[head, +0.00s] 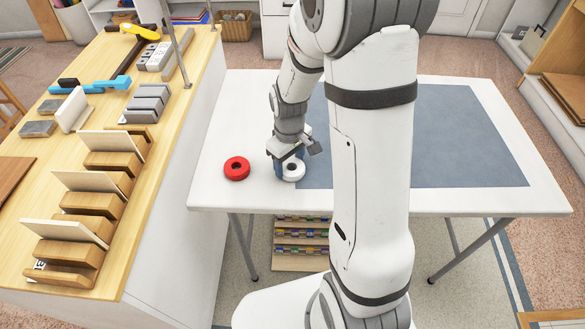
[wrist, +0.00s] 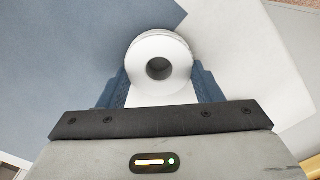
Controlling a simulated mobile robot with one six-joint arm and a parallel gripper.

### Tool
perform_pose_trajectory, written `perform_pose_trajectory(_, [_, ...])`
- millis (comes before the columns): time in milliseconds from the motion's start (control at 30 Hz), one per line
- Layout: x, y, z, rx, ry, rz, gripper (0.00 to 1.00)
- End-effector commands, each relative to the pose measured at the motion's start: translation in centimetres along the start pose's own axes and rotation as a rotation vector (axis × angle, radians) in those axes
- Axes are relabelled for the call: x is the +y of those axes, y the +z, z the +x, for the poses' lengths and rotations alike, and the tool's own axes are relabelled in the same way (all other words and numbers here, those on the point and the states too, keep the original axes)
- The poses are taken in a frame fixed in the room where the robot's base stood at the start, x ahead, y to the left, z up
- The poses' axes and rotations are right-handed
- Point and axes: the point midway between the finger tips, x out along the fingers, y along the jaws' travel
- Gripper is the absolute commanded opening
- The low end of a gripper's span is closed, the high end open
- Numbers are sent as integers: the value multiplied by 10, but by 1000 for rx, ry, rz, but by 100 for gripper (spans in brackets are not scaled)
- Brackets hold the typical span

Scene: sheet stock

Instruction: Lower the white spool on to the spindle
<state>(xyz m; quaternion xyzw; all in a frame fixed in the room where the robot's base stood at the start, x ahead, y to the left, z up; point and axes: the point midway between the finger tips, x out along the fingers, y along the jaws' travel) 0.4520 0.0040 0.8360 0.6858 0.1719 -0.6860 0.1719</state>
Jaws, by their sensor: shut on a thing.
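The white spool (head: 293,170) is at my gripper (head: 283,165), over the white table near the left edge of the blue-grey mat. In the wrist view the white spool (wrist: 160,66) sits between the two blue fingers of my gripper (wrist: 161,85), which are shut on it. Its centre hole looks dark. No spindle can be made out in either view; I cannot tell whether one is under the spool. I cannot tell whether the spool touches the table. A red spool (head: 237,168) stands on the table to the left of my gripper.
The white table (head: 222,135) carries a large blue-grey mat (head: 450,140). A wooden-topped counter (head: 185,95) stands at the left with card holders, grey blocks and blue and yellow tools. The table's left part around the red spool is clear.

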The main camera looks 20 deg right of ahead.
Motion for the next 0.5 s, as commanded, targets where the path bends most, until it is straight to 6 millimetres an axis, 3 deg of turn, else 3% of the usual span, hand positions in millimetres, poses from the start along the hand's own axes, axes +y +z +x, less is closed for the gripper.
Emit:
perform_pose_trajectory(300, [0,0,-4,1,1,-1,37])
perform_pose_trajectory(500, [0,-2,-37,6,3,-1,37])
